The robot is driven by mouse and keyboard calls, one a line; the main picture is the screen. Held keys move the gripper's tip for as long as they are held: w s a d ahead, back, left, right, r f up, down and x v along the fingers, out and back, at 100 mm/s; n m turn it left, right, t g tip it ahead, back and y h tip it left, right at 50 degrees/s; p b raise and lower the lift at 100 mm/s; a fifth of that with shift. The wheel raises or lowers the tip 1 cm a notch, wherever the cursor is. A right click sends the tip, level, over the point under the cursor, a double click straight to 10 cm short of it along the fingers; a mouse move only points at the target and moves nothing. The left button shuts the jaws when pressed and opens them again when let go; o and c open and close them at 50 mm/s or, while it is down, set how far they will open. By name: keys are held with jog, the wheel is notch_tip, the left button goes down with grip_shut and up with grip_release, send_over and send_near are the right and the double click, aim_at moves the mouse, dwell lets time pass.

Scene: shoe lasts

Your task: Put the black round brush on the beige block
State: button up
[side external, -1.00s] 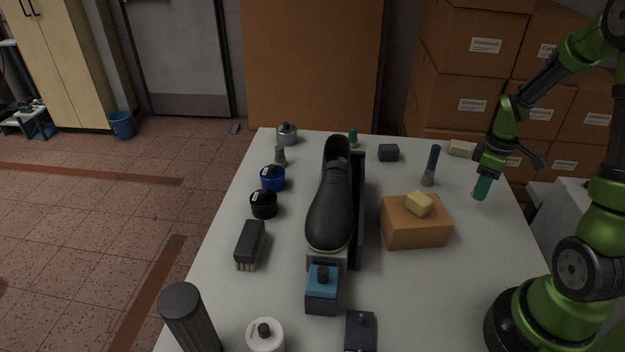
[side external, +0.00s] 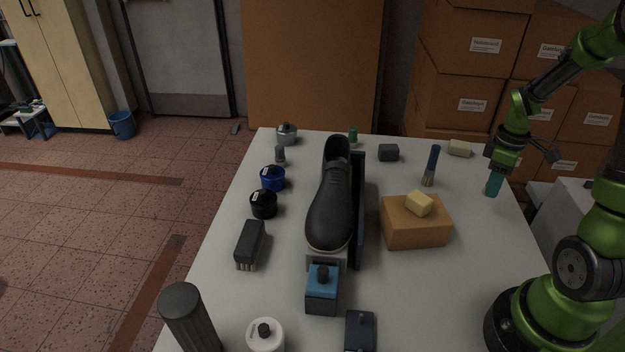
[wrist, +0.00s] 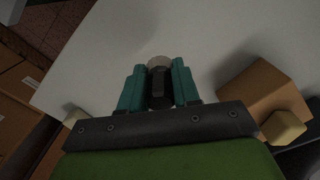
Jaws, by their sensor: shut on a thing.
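My gripper (side external: 495,184) is above the right side of the table, in front and to the right of the beige block (side external: 460,148), with its teal fingers pointing down. In the wrist view my gripper (wrist: 159,88) is shut on the black round brush (wrist: 159,90), a dark faceted piece with a pale end (wrist: 158,62). The fingers hide the brush in the side view. The beige block lies flat near the table's far right corner, apart from my gripper, with its visible top bare. A pale block (wrist: 75,117) at the lower left of the wrist view is probably it.
A brown box (side external: 415,225) with a yellow sponge (side external: 419,203) on top stands left of my gripper. A dark shoe (side external: 332,200) is mid-table. The table's right edge is close to my gripper.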

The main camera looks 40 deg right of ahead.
jog(key=w+d+r+n, duration=0.1)
jog(key=w+d+r, duration=0.2)
jog(key=w+d, duration=0.4)
send_over(463, 144)
jog(key=shift+f, duration=2.45)
jog(key=shift+f, duration=0.15)
jog(key=o, duration=1)
jog(key=shift+o, duration=0.2)
